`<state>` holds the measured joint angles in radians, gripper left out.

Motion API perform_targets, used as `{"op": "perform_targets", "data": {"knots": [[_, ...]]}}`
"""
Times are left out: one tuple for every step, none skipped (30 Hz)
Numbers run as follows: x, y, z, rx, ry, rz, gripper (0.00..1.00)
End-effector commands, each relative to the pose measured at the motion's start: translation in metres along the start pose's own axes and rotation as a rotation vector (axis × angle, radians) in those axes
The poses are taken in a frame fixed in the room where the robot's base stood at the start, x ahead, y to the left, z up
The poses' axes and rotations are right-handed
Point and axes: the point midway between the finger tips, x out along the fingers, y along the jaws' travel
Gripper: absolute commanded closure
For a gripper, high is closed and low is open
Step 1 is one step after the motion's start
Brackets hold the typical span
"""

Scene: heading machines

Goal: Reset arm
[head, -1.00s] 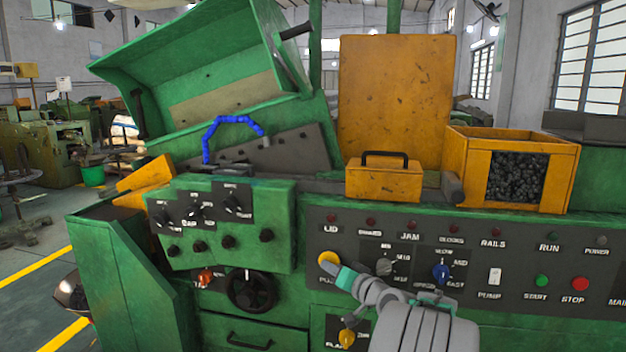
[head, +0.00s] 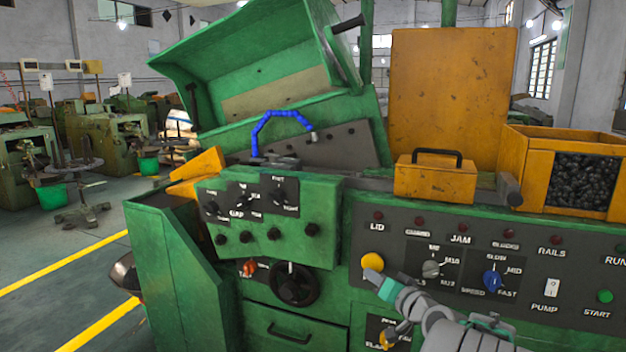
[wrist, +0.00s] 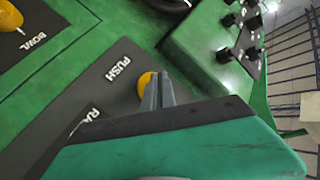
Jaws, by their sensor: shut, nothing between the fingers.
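My gripper (head: 384,286) is at the front panel (head: 590,272) of the green machine, in the lower right of the head view. Its fingers are shut with nothing between them. The fingertips are close to the yellow push button (head: 373,262) below the LID lamp (head: 378,215). In the wrist view the closed fingers (wrist: 158,82) partly cover the yellow button (wrist: 146,84) beside the word PUSH. I cannot tell whether they touch it. My arm reaches in from the lower right.
The green lid (head: 255,75) stands tilted up at the upper left. A grey selector knob (head: 431,268) and a blue speed knob (head: 492,280) are close to the right of my gripper. A handwheel (head: 293,285) is to the left. Open floor (head: 50,255) lies at far left.

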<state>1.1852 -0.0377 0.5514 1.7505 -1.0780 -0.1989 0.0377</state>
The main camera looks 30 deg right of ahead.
Motion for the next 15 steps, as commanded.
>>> {"op": "perform_targets", "data": {"knots": [[0.001,-0.004,0.001,-0.004,-0.008,-0.001,1.00],[0.003,-0.008,0.003,-0.010,-0.020,-0.002,1.00],[0.007,-0.018,0.009,-0.024,-0.049,-0.002,1.00],[0.011,-0.029,0.016,-0.038,-0.081,-0.003,1.00],[0.015,-0.043,0.025,-0.059,-0.123,-0.003,1.00],[0.020,-0.066,0.041,-0.094,-0.196,-0.001,1.00],[0.022,-0.086,0.056,-0.128,-0.259,0.003,1.00],[0.022,-0.107,0.073,-0.165,-0.329,0.007,1.00],[0.017,-0.134,0.097,-0.219,-0.427,0.020,1.00],[0.010,-0.154,0.115,-0.262,-0.500,0.031,1.00],[0.000,-0.172,0.132,-0.306,-0.572,0.044,1.00],[-0.018,-0.193,0.152,-0.363,-0.663,0.064,1.00],[-0.033,-0.207,0.166,-0.405,-0.727,0.080,1.00],[-0.051,-0.220,0.178,-0.446,-0.787,0.098,1.00],[-0.076,-0.233,0.191,-0.495,-0.862,0.123,1.00]]}}
